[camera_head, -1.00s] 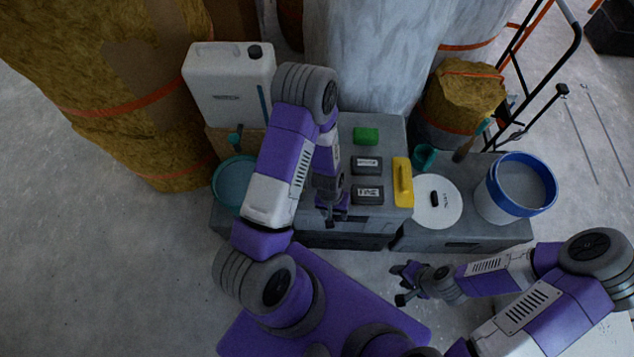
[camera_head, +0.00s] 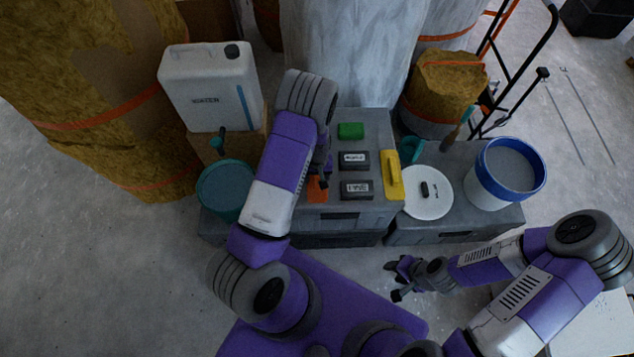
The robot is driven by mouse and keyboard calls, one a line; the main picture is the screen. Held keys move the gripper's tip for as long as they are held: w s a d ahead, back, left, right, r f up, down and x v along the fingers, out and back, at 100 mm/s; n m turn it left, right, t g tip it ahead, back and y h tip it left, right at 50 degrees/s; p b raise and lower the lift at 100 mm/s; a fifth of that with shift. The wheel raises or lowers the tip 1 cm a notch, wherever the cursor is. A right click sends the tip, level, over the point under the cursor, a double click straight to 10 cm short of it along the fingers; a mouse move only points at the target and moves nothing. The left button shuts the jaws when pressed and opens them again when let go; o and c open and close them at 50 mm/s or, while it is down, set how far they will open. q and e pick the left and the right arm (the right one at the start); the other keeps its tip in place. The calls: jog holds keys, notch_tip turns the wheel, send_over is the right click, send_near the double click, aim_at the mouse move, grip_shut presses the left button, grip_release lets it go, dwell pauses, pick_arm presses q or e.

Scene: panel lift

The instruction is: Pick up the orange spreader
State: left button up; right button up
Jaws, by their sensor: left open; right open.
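The orange spreader (camera_head: 317,190) lies on the grey case top, at its left front part. Only an orange patch shows; my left arm covers the rest. My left gripper (camera_head: 324,177) is open, right at the spreader's upper edge in the picture. Its fingers are small and partly hidden by my arm, so I cannot tell whether they touch it. My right gripper (camera_head: 394,281) is open and empty, out in front of the cases over the floor.
Two dark labelled blocks (camera_head: 356,189), a green block (camera_head: 350,131) and a yellow float (camera_head: 391,174) sit to the right on the case. Further right are a white lid (camera_head: 427,198) and a blue-rimmed bucket (camera_head: 482,185). A teal bucket (camera_head: 222,192) and white canister (camera_head: 207,100) stand left.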

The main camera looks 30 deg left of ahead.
aim_at(317, 178)
pick_arm(q)
grip_shut()
dwell(0.3)
jog(key=shift+r, duration=0.1)
notch_tip(317, 178, up, 10)
jog(key=p, duration=0.3)
jog(key=c, duration=0.7)
grip_release()
jog(key=shift+c, duration=1.6)
